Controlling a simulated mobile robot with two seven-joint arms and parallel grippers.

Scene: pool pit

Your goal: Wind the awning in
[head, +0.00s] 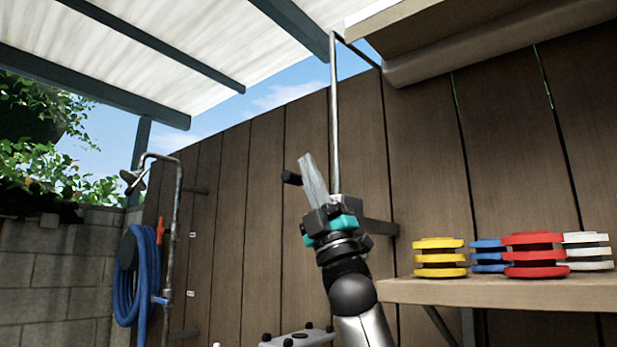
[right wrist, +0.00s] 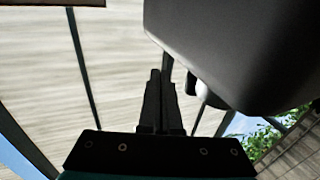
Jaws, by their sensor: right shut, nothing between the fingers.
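A thin grey crank rod (head: 334,110) hangs down the plank wall from a bent top by the awning housing (head: 440,62). Its lower end is hidden behind my right gripper (head: 306,162). A short black grip (head: 291,178) sticks out left of the fingers; how it joins the rod is hidden. My right gripper points up, its fingers together and empty, just left of the rod. I cannot tell whether they touch. In the right wrist view the shut fingers (right wrist: 157,78) show beside a large dark grey body (right wrist: 235,50), very close. My left gripper is out of view.
A wooden shelf (head: 500,292) at the right holds yellow (head: 440,258), blue (head: 488,255), red (head: 535,256) and white (head: 587,251) stacked discs. A blue hose (head: 131,285) and a shower pipe (head: 177,215) stand at the left. Pale slatted cloth (head: 170,40) spans dark beams overhead.

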